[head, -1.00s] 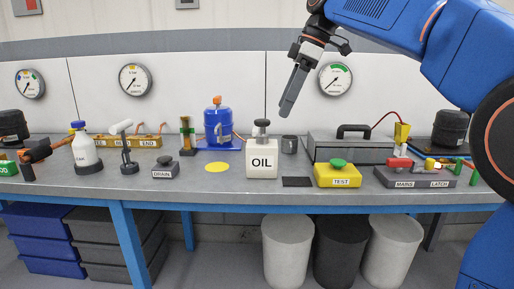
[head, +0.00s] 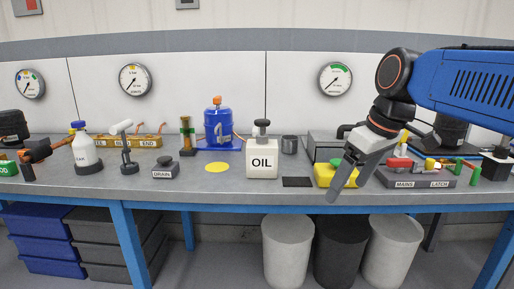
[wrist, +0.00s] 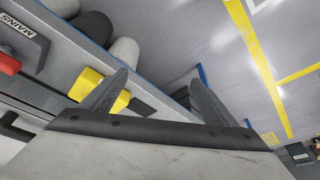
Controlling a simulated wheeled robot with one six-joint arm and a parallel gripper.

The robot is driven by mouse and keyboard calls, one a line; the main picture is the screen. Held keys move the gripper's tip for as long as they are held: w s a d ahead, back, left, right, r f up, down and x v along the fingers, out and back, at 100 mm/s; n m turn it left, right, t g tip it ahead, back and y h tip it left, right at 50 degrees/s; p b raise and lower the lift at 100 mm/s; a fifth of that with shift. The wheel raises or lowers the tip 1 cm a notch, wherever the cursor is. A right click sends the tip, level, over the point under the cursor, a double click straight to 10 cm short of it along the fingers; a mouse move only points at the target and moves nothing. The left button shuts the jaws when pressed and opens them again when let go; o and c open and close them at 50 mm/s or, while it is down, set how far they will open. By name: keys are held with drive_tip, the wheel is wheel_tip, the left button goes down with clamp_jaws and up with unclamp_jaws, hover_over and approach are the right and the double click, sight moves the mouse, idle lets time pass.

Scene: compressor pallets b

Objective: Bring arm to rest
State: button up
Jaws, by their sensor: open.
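My gripper (head: 348,182) is in front of the right part of the bench in the head view, its fingers pointing down and to the left. It covers part of the yellow TEST button box (head: 323,175). In the wrist view my gripper (wrist: 160,95) shows two dark fingers spread wide apart with nothing between them. The blue arm reaches in from the right edge of the head view, its wrist bent downward.
The grey bench (head: 220,194) carries a white OIL bottle (head: 262,160), a dark square pad (head: 297,182), a grey cup (head: 289,144) and the MAINS/LATCH box (head: 420,180). Bins (head: 288,250) stand below. Yellow floor lines (wrist: 255,50) show in the wrist view.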

drive_tip(key=s+d+f+m+h, duration=0.1)
drive_tip(key=s+d+f+m, duration=0.2)
drive_tip(key=s+f, duration=0.4)
drive_tip(key=s+d+f+m+t+h, duration=0.1)
drive_tip(key=s+d+f+m, duration=0.3)
drive_tip(key=f, duration=0.9)
drive_tip(key=s+d, duration=0.1)
drive_tip(key=s, duration=0.2)
drive_tip(key=shift+s+t, duration=0.2)
drive_tip(key=shift+t, duration=0.1)
